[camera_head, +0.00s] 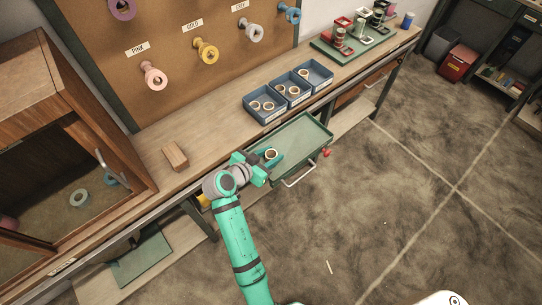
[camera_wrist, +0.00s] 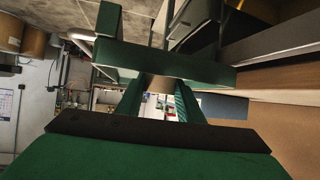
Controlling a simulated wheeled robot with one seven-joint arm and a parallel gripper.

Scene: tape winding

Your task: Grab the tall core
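My gripper (camera_head: 268,157) is at the left end of a green tray (camera_head: 309,137) in front of the bench. A pale ring-shaped core (camera_head: 271,154) sits between its fingers, with its open end upward. In the wrist view a brown piece of the core (camera_wrist: 158,82) fills the gap between the two green fingers, so the gripper appears shut on it. Its lower part is hidden, and its height is hard to judge. Other cores lie in the blue bins: two in the left bin (camera_head: 268,115), two in the middle bin, one in the right bin.
A wooden block (camera_head: 175,156) lies on the bench left of my arm. An open wooden cabinet (camera_head: 75,100) stands at far left. Coloured spools hang on the pegboard (camera_head: 180,25). A green rack (camera_head: 350,45) stands at the bench's far end.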

